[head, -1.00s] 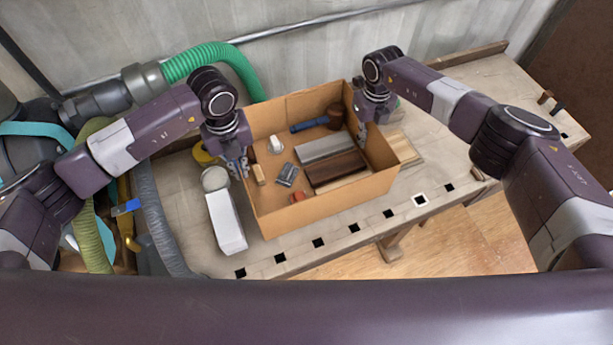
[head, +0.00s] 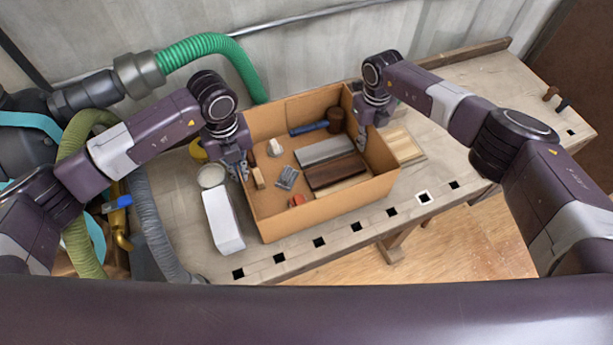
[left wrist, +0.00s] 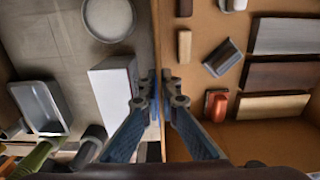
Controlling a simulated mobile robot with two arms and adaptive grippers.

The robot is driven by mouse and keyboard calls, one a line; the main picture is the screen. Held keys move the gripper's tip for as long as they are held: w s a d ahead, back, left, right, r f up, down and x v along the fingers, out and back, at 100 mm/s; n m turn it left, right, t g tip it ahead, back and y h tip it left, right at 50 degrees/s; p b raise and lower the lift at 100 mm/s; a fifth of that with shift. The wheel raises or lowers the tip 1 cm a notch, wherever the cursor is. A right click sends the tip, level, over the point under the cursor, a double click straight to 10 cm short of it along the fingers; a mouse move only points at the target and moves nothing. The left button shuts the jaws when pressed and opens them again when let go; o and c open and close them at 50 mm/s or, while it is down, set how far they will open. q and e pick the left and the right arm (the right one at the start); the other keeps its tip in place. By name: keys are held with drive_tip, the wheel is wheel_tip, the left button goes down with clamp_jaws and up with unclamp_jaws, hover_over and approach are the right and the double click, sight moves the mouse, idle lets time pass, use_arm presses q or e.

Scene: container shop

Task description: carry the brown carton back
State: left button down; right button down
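The brown carton (head: 326,206) is an open box standing on the workbench. It holds a mallet (head: 334,120), grey and dark brown blocks, a small red item (head: 297,201) and other small pieces. My left gripper (head: 237,172) is at the carton's left wall, one finger outside and one inside. In the left wrist view, its fingertips (left wrist: 159,92) close in on both sides of the wall's edge. My right gripper (head: 362,140) is at the right wall, with a finger showing inside; its outer side is hidden, so its grip is unclear.
A white block (head: 223,220) and a round pale lid (head: 211,176) lie close left of the carton. Wooden boards (head: 403,146) lie at its right. Hoses (head: 155,215) crowd the left side. The bench (head: 470,90) is mostly clear to the right.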

use_arm(q)
drive_tip(key=c, duration=2.7)
unclamp_jaws()
drive_tip(key=shift+f+b, duration=0.55)
drive_tip(key=shift+f, duration=0.1)
use_arm(e)
drive_tip(key=c, duration=2.7)
unclamp_jaws()
drive_tip(key=shift+f, duration=0.65)
use_arm(q)
drive_tip(key=o, duration=0.5)
drive_tip(key=shift+s+r, duration=0.1)
drive_tip(key=shift+r, duration=0.05)
use_arm(e)
drive_tip(key=o, duration=0.5)
drive_tip(key=shift+s+r, duration=0.1)
drive_tip(key=shift+r, duration=0.05)
use_arm(q)
drive_tip(key=shift+o, duration=0.2)
use_arm(e)
drive_tip(key=shift+o, duration=0.2)
use_arm(q)
wheel_tip(320, 180, up, 12)
drive_tip(key=shift+f, duration=0.1)
use_arm(e)
wheel_tip(320, 180, up, 12)
drive_tip(key=shift+f, duration=0.1)
